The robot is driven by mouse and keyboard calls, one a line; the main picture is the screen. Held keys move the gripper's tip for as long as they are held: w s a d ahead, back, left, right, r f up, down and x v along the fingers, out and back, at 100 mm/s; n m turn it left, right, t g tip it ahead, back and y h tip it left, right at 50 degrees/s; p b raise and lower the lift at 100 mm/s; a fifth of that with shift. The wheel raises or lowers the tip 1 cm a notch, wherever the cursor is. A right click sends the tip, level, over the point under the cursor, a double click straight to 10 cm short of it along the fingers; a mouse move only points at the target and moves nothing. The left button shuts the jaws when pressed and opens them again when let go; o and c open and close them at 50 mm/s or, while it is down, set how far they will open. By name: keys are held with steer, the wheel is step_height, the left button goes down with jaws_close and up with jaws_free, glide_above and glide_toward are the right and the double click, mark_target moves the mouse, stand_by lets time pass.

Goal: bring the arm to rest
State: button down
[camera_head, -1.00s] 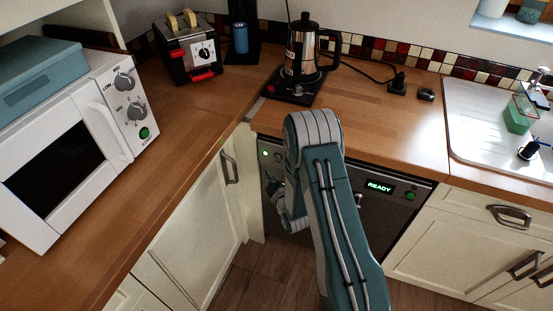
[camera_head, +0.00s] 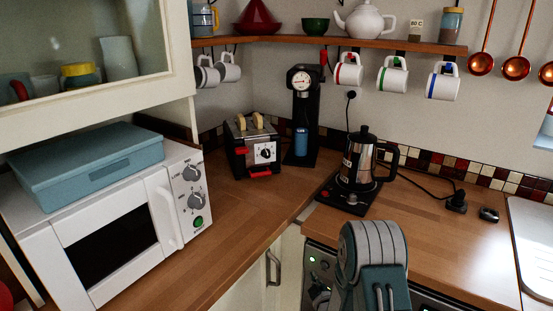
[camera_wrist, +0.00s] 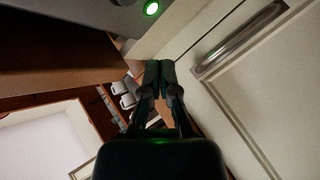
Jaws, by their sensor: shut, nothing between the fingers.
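My arm shows at the bottom right of the head view, its ribbed joint in front of the worktop edge and the dishwasher (camera_head: 318,262). I cannot tell how near the fingertips are to either.
A microwave (camera_head: 110,240) with a blue box (camera_head: 90,165) is at left. Mugs hang below a shelf (camera_head: 330,43).

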steer(key=s+d+r+m+g+h, duration=0.1)
steer(key=s+r+m+g, duration=0.25)
steer(key=r, duration=0.75)
steer(key=s+d+r+m+g+h, duration=0.15)
steer(key=s+r, duration=0.35)
steer(key=r, duration=0.7)
steer(key=s+r+m+g, duration=0.2)
steer(key=s+r+m, duration=0.1)
steer(key=s, duration=1)
steer(key=s+a+r+m+g, duration=0.1)
steer(key=s+r+m+g, duration=0.2)
steer(key=s, duration=1)
steer(key=shift+s+a+r+g, duration=0.2)
steer(key=shift+r+g, duration=0.1)
steer(key=shift+r, duration=0.2)
steer(key=shift+d, duration=0.15)
